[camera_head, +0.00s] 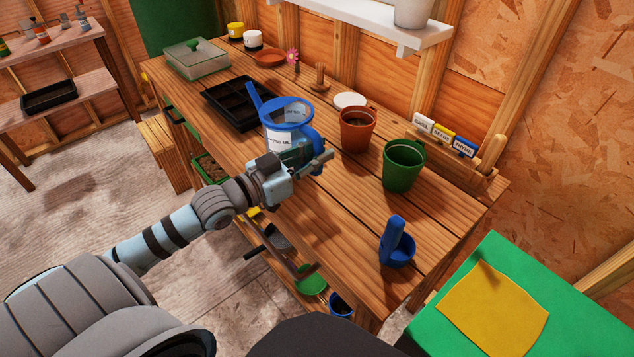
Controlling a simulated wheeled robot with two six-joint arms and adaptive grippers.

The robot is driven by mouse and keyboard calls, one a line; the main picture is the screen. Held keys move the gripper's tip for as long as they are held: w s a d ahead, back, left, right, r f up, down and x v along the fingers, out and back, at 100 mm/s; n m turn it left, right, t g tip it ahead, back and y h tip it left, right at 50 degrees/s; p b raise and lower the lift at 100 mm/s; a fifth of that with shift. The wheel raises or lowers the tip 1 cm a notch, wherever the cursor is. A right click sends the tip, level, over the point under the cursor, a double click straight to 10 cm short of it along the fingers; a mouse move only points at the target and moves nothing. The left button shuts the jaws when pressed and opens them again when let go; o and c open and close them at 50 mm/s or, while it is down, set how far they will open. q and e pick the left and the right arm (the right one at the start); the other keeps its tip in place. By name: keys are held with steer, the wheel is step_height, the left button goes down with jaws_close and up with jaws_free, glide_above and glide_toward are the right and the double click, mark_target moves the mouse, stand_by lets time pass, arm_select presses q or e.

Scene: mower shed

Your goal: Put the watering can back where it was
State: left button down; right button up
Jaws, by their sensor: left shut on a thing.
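The watering can (278,135) has a clear body, a blue rim, a blue spout pointing up to the left and a white label. It is upright over the middle of the wooden bench (335,225). My left gripper (318,160) comes in from the lower left and is shut on the can's blue handle side, in front of its lower right. The gripper hides part of the can's base, so I cannot tell whether it touches the bench. My right gripper is not in view.
A black seed tray (236,112) lies just left of the can. A terracotta pot (357,133), a green pot (402,168) and a blue scoop (397,250) stand to the right. The bench front between can and scoop is clear. A shelf (350,22) hangs above.

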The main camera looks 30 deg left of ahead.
mark_target(315, 170)
arm_select(q)
step_height(315, 170, down, 4)
steer(key=b, duration=0.3)
steer(key=shift+s, duration=0.1)
steer(key=shift+r, duration=0.2)
steer(key=c, duration=2)
jaws_free()
steer(key=shift+f, duration=0.2)
steer(key=o, duration=0.4)
steer(key=shift+o, duration=0.2)
steer(key=shift+r, duration=0.1)
